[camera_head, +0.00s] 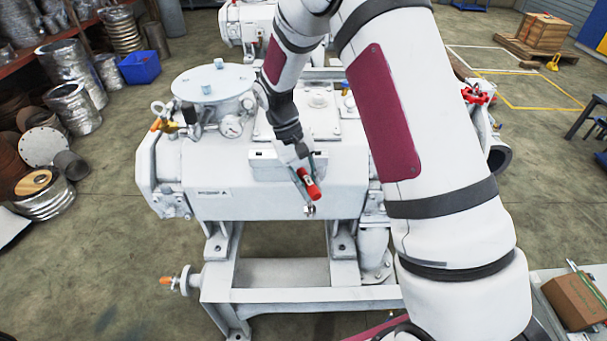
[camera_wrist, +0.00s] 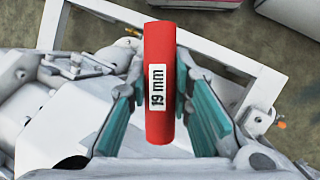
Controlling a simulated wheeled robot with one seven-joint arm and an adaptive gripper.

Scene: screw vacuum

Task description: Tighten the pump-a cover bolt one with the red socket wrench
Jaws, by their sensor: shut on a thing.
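The red socket wrench (camera_head: 309,184) is held in my gripper (camera_head: 308,174) in front of the pump body. In the wrist view the red wrench handle (camera_wrist: 160,80), with a white "19 mm" label, stands between the two teal-padded fingers of my gripper (camera_wrist: 163,105), which are shut on it. A small metal end (camera_head: 309,210) shows just below the handle against the pump's front side. Pump A (camera_head: 255,205) is a large white machine on a white frame. I cannot make out cover bolt one, nor whether the wrench touches a bolt.
A round flange top (camera_head: 213,85) with a gauge (camera_head: 232,127) and an orange-handled valve stand at the pump's upper left. Metal pipe parts and a blue bin (camera_head: 140,68) are at the left. A cardboard box (camera_head: 578,300) is at lower right.

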